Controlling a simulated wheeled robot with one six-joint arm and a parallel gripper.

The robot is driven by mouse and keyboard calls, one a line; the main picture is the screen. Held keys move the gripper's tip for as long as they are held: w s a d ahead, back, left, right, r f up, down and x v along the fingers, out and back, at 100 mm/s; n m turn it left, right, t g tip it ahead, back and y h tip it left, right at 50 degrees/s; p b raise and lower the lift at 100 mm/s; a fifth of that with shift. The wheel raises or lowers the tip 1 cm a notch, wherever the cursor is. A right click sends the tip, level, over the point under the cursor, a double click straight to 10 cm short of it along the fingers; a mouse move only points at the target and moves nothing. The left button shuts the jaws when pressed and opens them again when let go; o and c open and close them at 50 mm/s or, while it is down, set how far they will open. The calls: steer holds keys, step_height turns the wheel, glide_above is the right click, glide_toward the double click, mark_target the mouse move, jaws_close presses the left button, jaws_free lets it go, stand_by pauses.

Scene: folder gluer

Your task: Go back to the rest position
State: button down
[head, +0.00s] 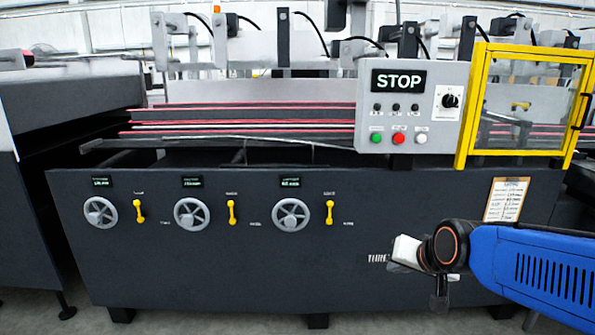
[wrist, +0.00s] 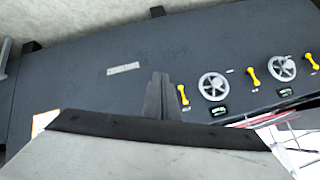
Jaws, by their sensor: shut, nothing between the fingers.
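My gripper (wrist: 160,78) shows in the wrist view as two dark fingers together, with nothing between them. In the head view my gripper (head: 439,300) is at the lower right, at the end of my blue arm, in front of the machine's dark front panel (head: 250,265). It looks apart from the handwheels and levers. Its fingertips are small and dark against the panel there.
The panel carries three grey handwheels (head: 291,216) with yellow levers (head: 329,213). Above are a control box (head: 408,105) reading STOP and a yellow-framed guard (head: 468,105). A paper sheet (head: 506,200) hangs just above my arm. Floor shows below the machine.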

steer(key=s+d+f+n+g, duration=0.1)
steer(key=s+d+g, duration=0.1)
steer(key=s, duration=0.7)
steer(key=s+d+f+n+g+h, duration=0.1)
steer(key=s+d+n+g, duration=0.1)
steer(key=s, duration=0.8)
steer(key=shift+d+f+h, duration=0.3)
steer(key=shift+d+f, duration=0.1)
steer(key=shift+d, duration=0.35)
